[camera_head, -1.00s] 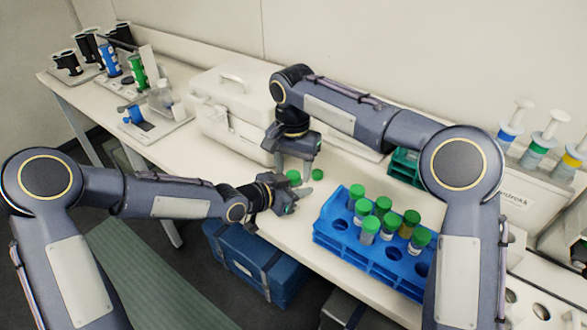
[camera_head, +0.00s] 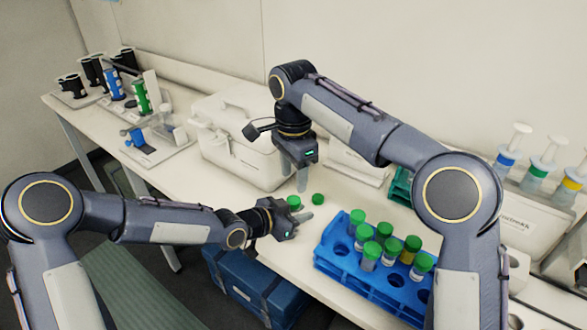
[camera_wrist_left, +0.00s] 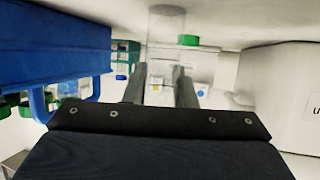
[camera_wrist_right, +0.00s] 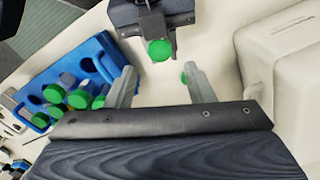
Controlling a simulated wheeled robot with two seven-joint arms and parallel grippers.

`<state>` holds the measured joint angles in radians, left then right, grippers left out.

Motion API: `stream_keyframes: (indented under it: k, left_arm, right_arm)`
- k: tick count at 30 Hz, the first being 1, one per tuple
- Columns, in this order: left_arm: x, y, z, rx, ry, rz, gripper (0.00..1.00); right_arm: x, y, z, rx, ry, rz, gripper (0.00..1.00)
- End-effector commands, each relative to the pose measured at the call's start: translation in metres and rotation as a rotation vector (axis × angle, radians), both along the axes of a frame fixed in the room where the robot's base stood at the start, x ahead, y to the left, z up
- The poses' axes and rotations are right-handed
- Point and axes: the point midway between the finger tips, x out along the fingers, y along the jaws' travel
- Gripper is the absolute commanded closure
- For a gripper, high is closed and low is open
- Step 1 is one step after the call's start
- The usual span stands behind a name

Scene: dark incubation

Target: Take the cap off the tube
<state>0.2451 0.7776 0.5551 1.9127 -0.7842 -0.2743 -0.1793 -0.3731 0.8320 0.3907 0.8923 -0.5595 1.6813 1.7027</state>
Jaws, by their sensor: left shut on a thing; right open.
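My left gripper (camera_head: 299,218) is shut on a clear tube (camera_wrist_left: 165,25) with a white label, held off to the left of the rack. Its green cap (camera_wrist_right: 159,50) faces the right wrist camera and appears still on the tube. It also shows in the head view (camera_head: 294,202). My right gripper (camera_wrist_right: 160,82) is open and empty, above and apart from the cap, with its fingers pointing down. In the right wrist view the capped tube is just beyond the gap between its fingertips. The left wrist view does not show the held tube's cap.
A blue rack (camera_head: 335,262) holds several green-capped tubes and has empty holes. A separate green cap (camera_head: 317,199) is on the table behind the held tube. A white case (camera_head: 235,150) stands at the back left. Bare table (camera_head: 345,195) lies between case and rack.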

Motion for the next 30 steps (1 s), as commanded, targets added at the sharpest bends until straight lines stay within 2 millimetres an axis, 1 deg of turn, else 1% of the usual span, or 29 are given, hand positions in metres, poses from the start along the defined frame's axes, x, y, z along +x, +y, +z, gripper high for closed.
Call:
stream_keyframes:
  k: [1,6,9,12,16,23,24,26,30]
  left_arm:
    - [0.0,0.0,0.0,0.0,0.0,0.0,1.0]
    - [0.0,0.0,0.0,0.0,0.0,0.0,1.0]
    - [0.0,0.0,0.0,0.0,0.0,0.0,1.0]
    - [0.0,0.0,0.0,0.0,0.0,0.0,1.0]
    - [0.0,0.0,0.0,0.0,0.0,0.0,1.0]
    - [0.0,0.0,0.0,0.0,0.0,0.0,1.0]
    - [0.0,0.0,0.0,0.0,0.0,0.0,1.0]
    - [0.0,0.0,0.0,0.0,0.0,0.0,1.0]
    - [0.0,0.0,0.0,0.0,0.0,0.0,1.0]
  right_arm:
    - [-0.001,-0.001,-0.009,-0.003,0.004,0.002,0.52]
    - [-0.001,-0.001,-0.036,-0.001,0.004,0.004,0.52]
    - [-0.001,-0.001,-0.05,-0.001,0.004,0.005,0.52]
    - [-0.001,0.0,-0.059,-0.001,0.003,0.005,0.52]
    - [0.0,0.0,-0.065,0.0,0.001,0.005,0.52]
    - [0.0,0.0,-0.066,0.0,0.0,0.005,0.52]
    - [0.0,0.0,-0.066,0.0,0.0,0.005,0.53]
    - [0.0,0.0,-0.066,0.0,0.0,0.005,0.61]
    - [0.0,0.0,-0.066,0.001,0.001,0.005,0.79]
